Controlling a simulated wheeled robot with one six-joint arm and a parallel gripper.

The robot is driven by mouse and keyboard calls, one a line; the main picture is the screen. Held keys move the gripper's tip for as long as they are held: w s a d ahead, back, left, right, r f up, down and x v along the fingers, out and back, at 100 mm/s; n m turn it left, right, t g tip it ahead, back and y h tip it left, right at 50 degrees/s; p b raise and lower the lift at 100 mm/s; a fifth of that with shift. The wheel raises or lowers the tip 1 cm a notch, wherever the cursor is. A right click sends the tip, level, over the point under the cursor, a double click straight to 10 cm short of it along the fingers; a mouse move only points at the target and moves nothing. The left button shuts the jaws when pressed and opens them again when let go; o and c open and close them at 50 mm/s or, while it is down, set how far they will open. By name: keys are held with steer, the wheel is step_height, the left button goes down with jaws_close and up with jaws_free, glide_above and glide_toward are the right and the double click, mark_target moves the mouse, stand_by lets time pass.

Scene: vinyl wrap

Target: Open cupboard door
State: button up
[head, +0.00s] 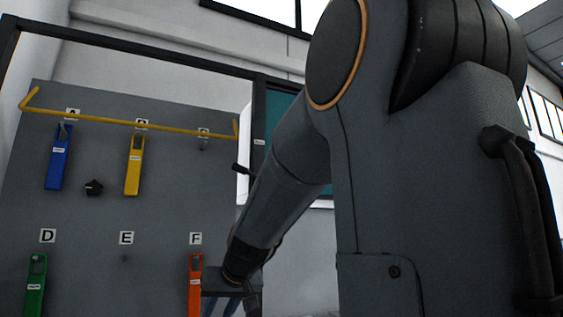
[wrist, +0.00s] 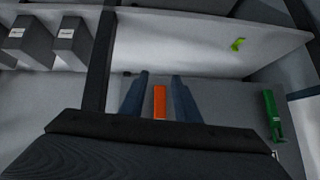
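A dark-framed teal panel (head: 284,128) stands right of the grey tool board in the head view, mostly hidden behind my arm. I cannot tell whether it is the cupboard door. A small black lever (head: 241,168) sticks out near its left edge. My gripper (head: 222,304) is low in the head view, beside the orange tool (head: 195,285), and partly cut off by the bottom edge. In the wrist view, my gripper's two bluish fingers (wrist: 160,98) are apart, with the orange tool (wrist: 159,103) visible between them. I see no contact with it.
The grey board (head: 85,215) carries a yellow bar (head: 130,122), a blue tool (head: 59,158), a yellow tool (head: 134,165), a green tool (head: 36,285) and a black knob (head: 94,187). Grey boxes (wrist: 72,40) stand at upper left in the wrist view.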

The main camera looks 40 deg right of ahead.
steer(key=w+d+r+m+t+h+b, duration=0.1)
steer(key=d+r+t, duration=0.1)
steer(key=d+r, duration=0.5)
steer(key=d+r+t+h, duration=0.1)
steer(key=d+r+h, duration=0.15)
steer(key=r, duration=0.85)
steer(key=s+d+r+t+h+b, duration=0.1)
steer(key=s+d+r, duration=0.2)
steer(key=r, duration=0.6)
steer(key=s+d+r+t+h, duration=0.1)
steer(key=s+d+r+t, duration=0.1)
steer(key=r, duration=0.6)
steer(key=s+d+r+t+h+b, duration=0.1)
steer(key=s+d+r, duration=0.2)
steer(key=r, duration=0.6)
steer(key=p+x, duration=0.3)
steer(key=x, duration=0.4)
steer(key=shift+w+d+m, duration=0.15)
steer(key=shift+w+m, duration=0.15)
steer(key=shift+m, duration=0.1)
steer(key=shift+f, duration=0.1)
jaws_close()
